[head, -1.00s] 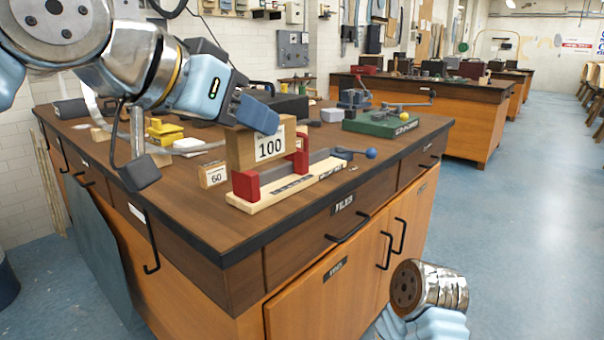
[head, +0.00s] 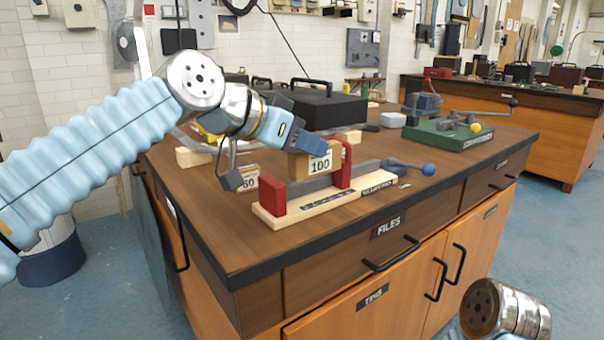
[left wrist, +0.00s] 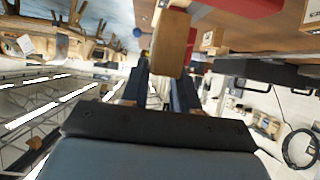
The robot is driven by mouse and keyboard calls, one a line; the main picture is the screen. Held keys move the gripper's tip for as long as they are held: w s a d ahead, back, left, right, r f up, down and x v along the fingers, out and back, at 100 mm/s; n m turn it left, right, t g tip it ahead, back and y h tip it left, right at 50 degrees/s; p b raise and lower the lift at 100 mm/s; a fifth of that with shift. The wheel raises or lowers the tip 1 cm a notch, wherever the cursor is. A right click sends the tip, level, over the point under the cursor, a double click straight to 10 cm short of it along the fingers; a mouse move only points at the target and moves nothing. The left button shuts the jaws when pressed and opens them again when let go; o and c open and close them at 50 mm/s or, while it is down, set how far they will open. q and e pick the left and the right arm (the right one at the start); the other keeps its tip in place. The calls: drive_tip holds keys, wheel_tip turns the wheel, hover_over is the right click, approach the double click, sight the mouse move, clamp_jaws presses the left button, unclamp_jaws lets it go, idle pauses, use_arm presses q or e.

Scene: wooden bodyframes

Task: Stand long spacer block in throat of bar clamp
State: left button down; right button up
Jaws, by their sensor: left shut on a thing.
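The long spacer block (head: 311,164) is a wooden block with a white "100" label. My left gripper (head: 300,138) is shut on its upper part, reaching in from the left. The bar clamp has a red left jaw (head: 272,201), a red right jaw (head: 345,172) and a grey bar, on a pale wooden base (head: 318,205). The block is close to the right jaw and overlaps it in the picture; I cannot tell whether they touch. In the left wrist view the block (left wrist: 172,42) extends from between the fingers. My right gripper is out of view.
A smaller block labelled "60" (head: 245,181) stands left of the clamp. The clamp's blue ball handle (head: 428,169) sticks out to the right. A green fixture (head: 445,133) and a black case (head: 322,106) stand farther back. The front-left bench top (head: 225,235) is clear.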

use_arm(q)
drive_tip(key=shift+w+a+f, duration=0.15)
drive_tip(key=shift+w+f, duration=0.3)
drive_tip(key=shift+f, duration=0.2)
drive_tip(key=shift+w+a+f+b, duration=0.1)
drive_tip(key=shift+w+f+b, duration=0.1)
drive_tip(key=shift+f, duration=0.55)
drive_tip(key=shift+w+f+b, duration=0.15)
drive_tip(key=shift+w+f, duration=0.05)
drive_tip(key=shift+f, duration=0.5)
drive_tip(key=shift+w+a+f+b, duration=0.1)
drive_tip(key=shift+w+f+b, duration=0.1)
drive_tip(key=shift+f, duration=0.55)
drive_tip(key=shift+f, duration=0.2)
drive_tip(key=c, duration=0.8)
unclamp_jaws()
drive_tip(key=shift+c, duration=0.2)
drive_tip(key=shift+r, duration=0.15)
drive_tip(key=shift+s+a+r, duration=0.1)
drive_tip(key=shift+r, duration=0.05)
drive_tip(key=v, duration=1.1)
drive_tip(key=shift+s+a, duration=0.25)
drive_tip(key=shift+a, duration=0.05)
drive_tip(key=shift+r, duration=0.1)
